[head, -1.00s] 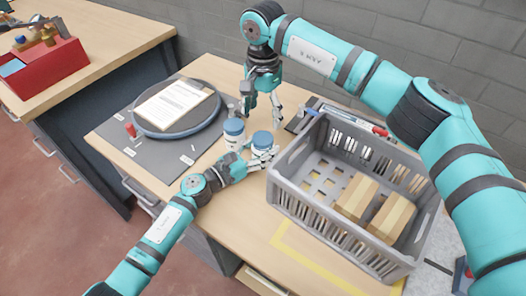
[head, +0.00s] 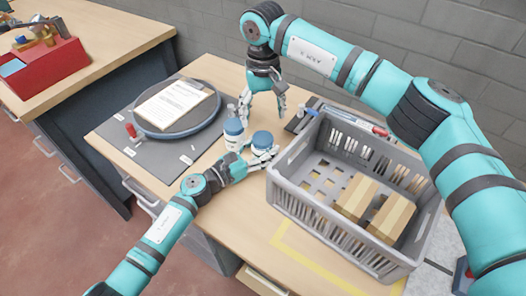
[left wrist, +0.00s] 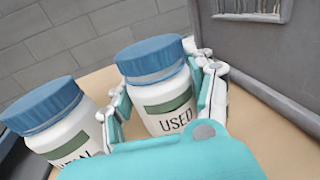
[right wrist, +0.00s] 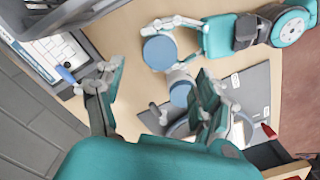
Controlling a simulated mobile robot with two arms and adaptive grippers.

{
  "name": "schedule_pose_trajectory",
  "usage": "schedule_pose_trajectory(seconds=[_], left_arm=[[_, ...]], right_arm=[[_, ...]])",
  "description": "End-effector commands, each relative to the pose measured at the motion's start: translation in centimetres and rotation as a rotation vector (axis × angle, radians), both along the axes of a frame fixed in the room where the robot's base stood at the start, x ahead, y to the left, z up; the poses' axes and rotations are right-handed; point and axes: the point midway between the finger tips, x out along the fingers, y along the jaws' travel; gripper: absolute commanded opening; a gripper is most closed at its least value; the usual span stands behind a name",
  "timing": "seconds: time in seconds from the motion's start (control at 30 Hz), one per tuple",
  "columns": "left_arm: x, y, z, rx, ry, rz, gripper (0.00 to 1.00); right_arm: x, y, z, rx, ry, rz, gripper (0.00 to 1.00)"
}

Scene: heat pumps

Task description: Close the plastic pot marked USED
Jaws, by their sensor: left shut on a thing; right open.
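The pot marked USED (left wrist: 172,112) is a white plastic pot with a green-banded label. Its blue lid (left wrist: 150,57) sits on top, with a pale band visible under the lid's rim; I cannot tell if it is fully tight. My left gripper (head: 262,156) is shut around the pot's body, and the pot stands upright on the table beside the grey crate. A second blue-lidded white pot (left wrist: 62,130) stands at its left, its label partly hidden. My right gripper (head: 267,112) is open and empty, pointing down behind and above the pots; its spread fingers also show in the right wrist view (right wrist: 155,92).
A round dark tray (head: 140,130) with a paper sheet (head: 172,104) lies on a grey mat at left. Tools lie behind the crate. The table front is clear.

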Motion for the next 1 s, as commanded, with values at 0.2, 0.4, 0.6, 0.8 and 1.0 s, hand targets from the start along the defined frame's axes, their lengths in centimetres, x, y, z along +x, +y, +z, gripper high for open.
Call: schedule_pose_trajectory(seconds=[0.2, 0.4, 0.6, 0.8, 1.0], left_arm=[[0.0, 0.0, -0.1, 0.001, 0.001, 0.0, 0.0], [0.0, 0.0, 0.0, 0.001, 0.001, 0.0, 0.0], [0.0, 0.0, 0.0, 0.001, 0.001, 0.0, 0.0], [0.0, 0.0, 0.0, 0.001, 0.001, 0.0, 0.0], [0.0, 0.0, 0.0, 0.001, 0.001, 0.0, 0.0]], right_arm=[[-0.1, 0.0, -2.6, -0.001, 0.005, -0.001, 0.72], [-0.1, 0.0, -5.7, -0.001, 0.003, -0.001, 0.72], [0.0, 0.0, -7.6, 0.0, 0.002, -0.002, 0.72], [0.0, 0.0, -7.9, 0.0, 0.0, -0.002, 0.72], [0.0, 0.0, -7.9, 0.0, 0.0, -0.001, 0.67]])
